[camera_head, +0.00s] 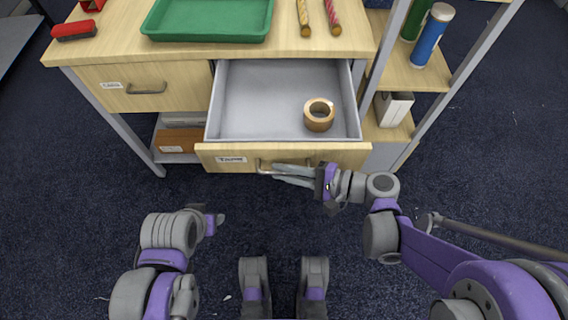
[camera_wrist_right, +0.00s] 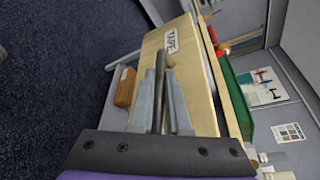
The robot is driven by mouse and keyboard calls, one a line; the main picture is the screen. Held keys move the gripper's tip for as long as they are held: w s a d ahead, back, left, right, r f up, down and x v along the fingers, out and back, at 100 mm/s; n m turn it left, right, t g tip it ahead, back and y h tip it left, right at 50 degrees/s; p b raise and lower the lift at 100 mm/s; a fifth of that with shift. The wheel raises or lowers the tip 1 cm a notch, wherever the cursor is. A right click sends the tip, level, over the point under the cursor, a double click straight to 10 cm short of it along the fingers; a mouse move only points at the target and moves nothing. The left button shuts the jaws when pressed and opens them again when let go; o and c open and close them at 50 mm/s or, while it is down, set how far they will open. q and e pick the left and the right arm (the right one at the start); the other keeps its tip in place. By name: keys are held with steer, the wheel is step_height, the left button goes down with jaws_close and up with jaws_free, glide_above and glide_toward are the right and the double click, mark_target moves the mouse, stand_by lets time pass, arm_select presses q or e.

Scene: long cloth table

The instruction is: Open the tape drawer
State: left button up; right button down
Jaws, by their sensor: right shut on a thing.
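The tape drawer (camera_head: 262,95) stands pulled out of the wooden bench in the head view. Its grey inside shows, with a brown tape roll (camera_head: 319,116) toward its right side. A label sits on its wooden front, which also shows in the right wrist view (camera_wrist_right: 196,75) with the word TAPE. My right gripper (camera_head: 278,174) is shut on the drawer's bar handle (camera_head: 265,166); in the wrist view the handle (camera_wrist_right: 160,75) runs between the fingers. My left gripper (camera_head: 218,220) is low at the left, away from the drawer; its finger opening cannot be made out.
A second drawer (camera_head: 178,88) left of it is closed. A side shelf at right holds a blue bottle (camera_head: 432,35) and a white box (camera_head: 393,108). Dark carpet lies in front.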

steer(key=c, duration=0.9)
jaws_free()
steer(key=shift+d, duration=0.1)
steer(key=p+v, duration=0.1)
steer(key=v, duration=0.9)
steer(key=shift+d+r, duration=0.1)
steer(key=shift+d, duration=0.2)
steer(key=shift+s+a, duration=0.1)
